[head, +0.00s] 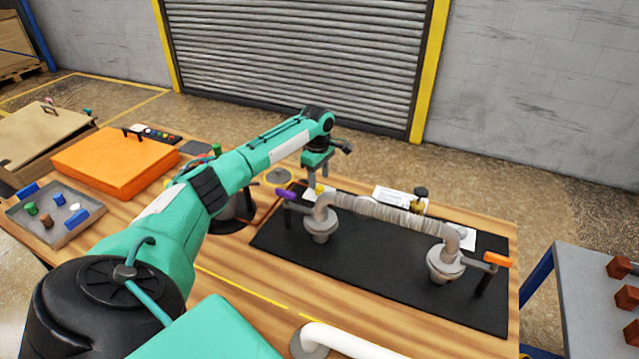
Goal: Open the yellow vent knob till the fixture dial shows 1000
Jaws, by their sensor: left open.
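The yellow vent knob (319,188) shows as a small yellow spot at the back left of the black mat, beside the left end of the grey hose. My left gripper (317,182) points down right at this knob, with its jaws open. I cannot tell whether the fingers touch the knob, as they partly cover it. No dial reading can be made out in this view. My right gripper is not in view.
A ribbed grey hose (385,212) joins two flanged ports on the black mat (340,258). A purple handle (287,195) and an orange handle (497,259) sit at its ends. An orange box (115,160) and a grey tray (75,232) stand left.

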